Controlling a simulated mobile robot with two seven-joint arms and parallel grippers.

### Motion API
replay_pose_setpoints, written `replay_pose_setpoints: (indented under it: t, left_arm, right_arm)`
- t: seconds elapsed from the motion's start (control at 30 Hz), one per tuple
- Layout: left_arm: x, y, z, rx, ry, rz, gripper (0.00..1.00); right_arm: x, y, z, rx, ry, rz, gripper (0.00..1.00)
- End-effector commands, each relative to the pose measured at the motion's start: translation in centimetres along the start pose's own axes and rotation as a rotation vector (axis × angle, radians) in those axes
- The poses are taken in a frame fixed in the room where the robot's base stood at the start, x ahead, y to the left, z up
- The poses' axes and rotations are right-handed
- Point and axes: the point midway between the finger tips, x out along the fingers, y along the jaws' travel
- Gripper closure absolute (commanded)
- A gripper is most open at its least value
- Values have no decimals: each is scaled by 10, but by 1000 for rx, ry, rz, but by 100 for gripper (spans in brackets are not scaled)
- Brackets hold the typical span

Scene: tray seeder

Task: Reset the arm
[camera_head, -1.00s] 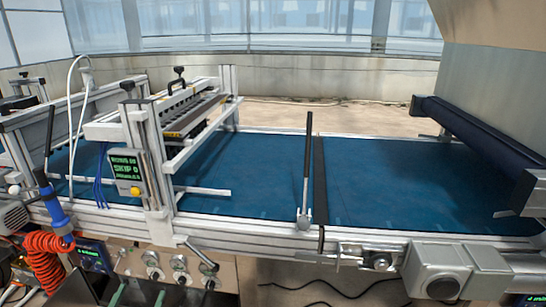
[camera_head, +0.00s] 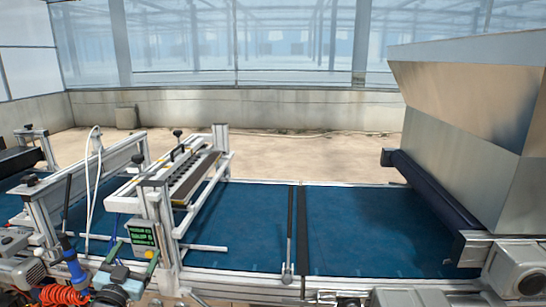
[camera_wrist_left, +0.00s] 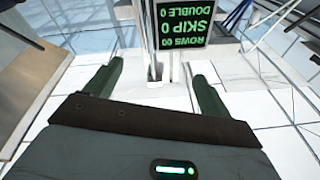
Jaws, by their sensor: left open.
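My left gripper (camera_head: 134,256) shows at the lower left of the head view, in front of the seeder's frame. Its two green fingers are apart with nothing between them. In the left wrist view the open gripper (camera_wrist_left: 156,82) points toward a small display (camera_wrist_left: 182,24) with green text reading SKIP 0 and DOUBLE 0, upside down there. The same display box (camera_head: 142,234) is on the frame post in the head view, just behind the fingers. My right gripper is not in view.
The tray seeder has a blue belt (camera_head: 375,231) across the view. A metal hopper (camera_head: 465,120) with a dark roller (camera_head: 425,190) stands at the right. A blue-handled tool (camera_head: 70,258) and orange coiled hose (camera_head: 62,296) are at the lower left, near my gripper.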

Motion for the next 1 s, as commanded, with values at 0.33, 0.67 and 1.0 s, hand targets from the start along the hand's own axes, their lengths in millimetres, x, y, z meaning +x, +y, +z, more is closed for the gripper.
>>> replay_pose_setpoints:
  t: [0.33,0.67,1.0]
  left_arm:
    - [-13,-4,70,61,-385,-6,18]
    - [-80,40,123,51,-551,53,18]
    - [-228,130,168,-37,-694,177,18]
  right_arm:
    - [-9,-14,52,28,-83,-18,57]
    - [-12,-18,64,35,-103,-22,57]
    - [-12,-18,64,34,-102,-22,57]
